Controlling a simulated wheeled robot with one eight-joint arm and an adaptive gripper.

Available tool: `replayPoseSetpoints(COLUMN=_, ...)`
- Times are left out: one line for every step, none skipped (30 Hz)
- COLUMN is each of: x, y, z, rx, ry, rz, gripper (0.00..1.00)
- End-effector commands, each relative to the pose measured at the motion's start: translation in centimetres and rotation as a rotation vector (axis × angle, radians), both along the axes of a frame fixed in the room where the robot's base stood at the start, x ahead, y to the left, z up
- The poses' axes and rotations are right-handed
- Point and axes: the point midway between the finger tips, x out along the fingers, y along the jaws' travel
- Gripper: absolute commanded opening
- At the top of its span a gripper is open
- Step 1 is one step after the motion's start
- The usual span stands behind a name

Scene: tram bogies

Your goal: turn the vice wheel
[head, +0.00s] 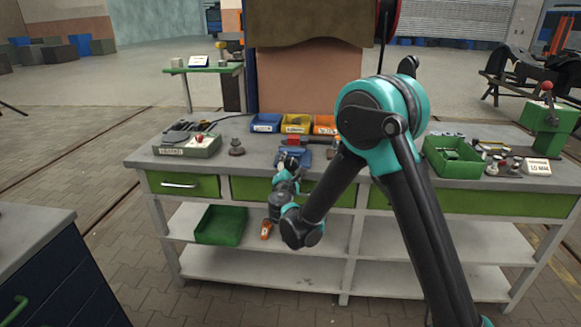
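I cannot make out the vice wheel; my gripper and wrist cover the vice's near side. I cannot tell whether the gripper touches the vice, or whether its fingers are open or shut.
Blue, yellow and orange bins (296,124) stand behind the vice. A grey-green box (186,147) and a dark weight (236,148) are to the left. A green tray (453,158) is to the right. A green crate (220,226) sits on the lower shelf.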

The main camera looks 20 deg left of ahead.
Motion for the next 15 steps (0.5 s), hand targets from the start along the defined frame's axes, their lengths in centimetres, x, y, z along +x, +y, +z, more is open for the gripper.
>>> replayPoseSetpoints(x=0.0, y=0.0, z=0.0, rx=0.0, ry=0.0, rz=0.0, gripper=0.66)
replayPoseSetpoints(x=0.0, y=0.0, z=0.0, rx=0.0, ry=0.0, rz=0.0, gripper=0.66)
replayPoseSetpoints(x=0.0, y=0.0, z=0.0, rx=0.0, ry=0.0, rz=0.0, gripper=0.66)
replayPoseSetpoints(x=0.0, y=0.0, z=0.0, rx=0.0, ry=0.0, rz=0.0, gripper=0.66)
replayPoseSetpoints(x=0.0, y=0.0, z=0.0, rx=0.0, ry=0.0, rz=0.0, gripper=0.66)
replayPoseSetpoints(x=-0.1, y=0.0, z=0.0, rx=0.0, ry=0.0, rz=0.0, gripper=0.66)
replayPoseSetpoints(x=-0.2, y=0.0, z=0.0, rx=0.0, ry=-0.001, rz=0.001, gripper=0.66)
replayPoseSetpoints(x=-0.4, y=0.0, z=0.0, rx=-0.001, ry=0.0, rz=0.001, gripper=0.66)
replayPoseSetpoints(x=-0.7, y=-0.1, z=0.0, rx=-0.001, ry=0.0, rz=0.001, gripper=0.66)
replayPoseSetpoints(x=-1.1, y=-0.2, z=0.0, rx=-0.001, ry=-0.001, rz=0.003, gripper=0.66)
replayPoseSetpoints(x=-1.5, y=-0.2, z=0.0, rx=-0.001, ry=0.0, rz=0.004, gripper=0.66)
replayPoseSetpoints(x=-2.1, y=-0.4, z=0.0, rx=-0.001, ry=0.0, rz=0.004, gripper=0.66)
replayPoseSetpoints(x=-2.6, y=-0.5, z=0.0, rx=-0.001, ry=-0.001, rz=0.003, gripper=0.66)
replayPoseSetpoints(x=-3.1, y=-0.6, z=0.0, rx=-0.001, ry=-0.001, rz=0.003, gripper=0.66)
replayPoseSetpoints(x=-4.0, y=-0.8, z=0.0, rx=-0.001, ry=-0.001, rz=0.004, gripper=0.66)
